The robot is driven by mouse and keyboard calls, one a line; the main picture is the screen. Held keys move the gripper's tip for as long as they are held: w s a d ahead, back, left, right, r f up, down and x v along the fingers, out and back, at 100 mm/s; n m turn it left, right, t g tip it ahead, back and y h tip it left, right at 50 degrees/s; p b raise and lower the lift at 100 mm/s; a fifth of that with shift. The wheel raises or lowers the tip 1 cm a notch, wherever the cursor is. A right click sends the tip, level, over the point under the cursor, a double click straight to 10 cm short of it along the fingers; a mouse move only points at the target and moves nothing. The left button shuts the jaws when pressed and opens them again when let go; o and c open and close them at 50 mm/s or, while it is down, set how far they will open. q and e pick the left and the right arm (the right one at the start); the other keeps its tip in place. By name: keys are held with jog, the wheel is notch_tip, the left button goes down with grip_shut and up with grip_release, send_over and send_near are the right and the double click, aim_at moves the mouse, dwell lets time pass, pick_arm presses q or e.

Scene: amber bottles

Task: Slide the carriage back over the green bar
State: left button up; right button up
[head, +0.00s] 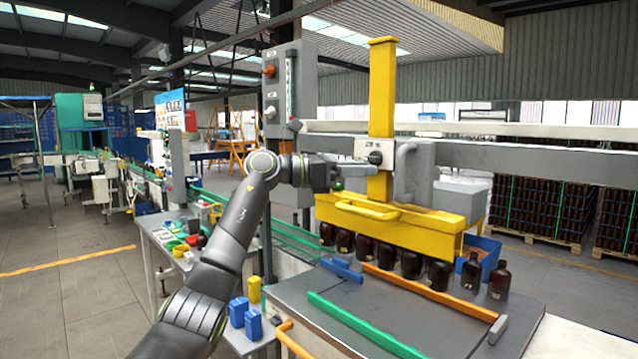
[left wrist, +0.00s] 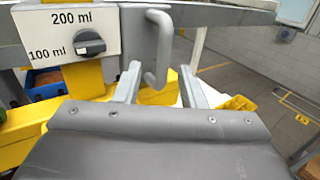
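The carriage (head: 418,182) is a grey box on a grey rail, with a yellow post (head: 382,95), a dark knob and a grey upright handle (head: 402,172). Its yellow head (head: 390,226) hangs over a row of amber bottles (head: 385,256). The green bar (head: 365,325) lies on the grey tabletop, nearer to me than the head. My left gripper (head: 362,172) is at the carriage, left of the handle. In the left wrist view its two fingers (left wrist: 160,88) are apart, with the handle (left wrist: 160,45) showing between their tips. Contact cannot be told. My right gripper is not in view.
An orange bar (head: 430,291) lies across the tabletop between the bottles and the green bar. A blue piece (head: 342,268) lies at its left. Blue and yellow blocks (head: 254,290) stand left of the table. Two bottles (head: 499,280) stand apart at the right.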

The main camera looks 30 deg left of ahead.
pick_arm(q)
jog(key=b+v, duration=0.2)
jog(key=v, duration=0.7)
jog(key=shift+b, duration=0.3)
